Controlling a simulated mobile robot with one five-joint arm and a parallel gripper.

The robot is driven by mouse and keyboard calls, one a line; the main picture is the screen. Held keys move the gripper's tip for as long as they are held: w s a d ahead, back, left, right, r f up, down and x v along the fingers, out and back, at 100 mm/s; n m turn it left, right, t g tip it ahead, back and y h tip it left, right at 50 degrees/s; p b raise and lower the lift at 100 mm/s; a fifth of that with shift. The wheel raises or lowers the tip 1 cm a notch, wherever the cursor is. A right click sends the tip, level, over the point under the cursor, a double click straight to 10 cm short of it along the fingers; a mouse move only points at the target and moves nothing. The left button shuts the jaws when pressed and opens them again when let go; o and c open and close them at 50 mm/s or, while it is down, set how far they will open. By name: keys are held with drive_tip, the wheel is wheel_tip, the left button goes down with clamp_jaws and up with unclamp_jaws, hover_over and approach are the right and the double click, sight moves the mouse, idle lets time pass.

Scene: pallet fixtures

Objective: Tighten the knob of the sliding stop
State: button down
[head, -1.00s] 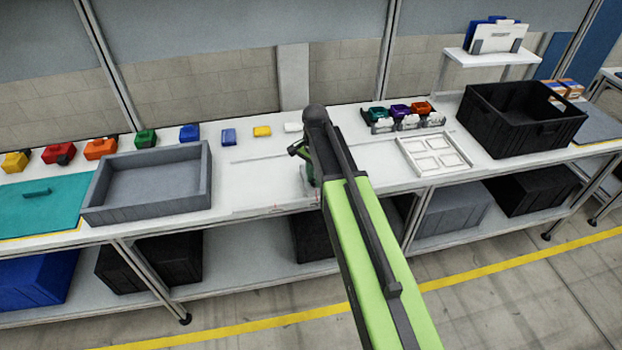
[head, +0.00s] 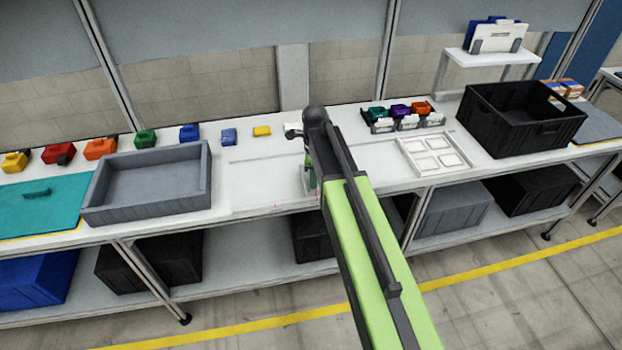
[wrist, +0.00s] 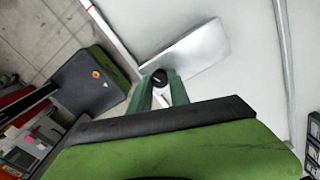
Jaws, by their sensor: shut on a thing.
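In the wrist view, a small round black knob (wrist: 160,77) sits between the tips of my gripper (wrist: 163,86), which is shut on it. The two fingers are green. Beside the knob lies a pale grey slab (wrist: 200,52), apparently the sliding stop, on the white bench top. In the head view, my gripper (head: 311,182) points down at the bench near its front edge. My arm hides most of the gripper there, and the knob cannot be made out.
A grey tray (head: 150,207) stands to the left on the bench (head: 250,185). A white frame (head: 408,152) and a black crate (head: 560,130) are to the right. Several coloured blocks line the back. The bench between the tray and my gripper is mostly clear.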

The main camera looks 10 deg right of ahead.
drive_tip(key=m, duration=0.4)
drive_tip(key=shift+m, duration=0.4)
idle(0.4)
drive_tip(key=c, duration=1.2)
unclamp_jaws()
wheel_tip(320, 180, up, 17)
drive_tip(key=p, duration=1.7)
drive_tip(key=shift+r, duration=0.2)
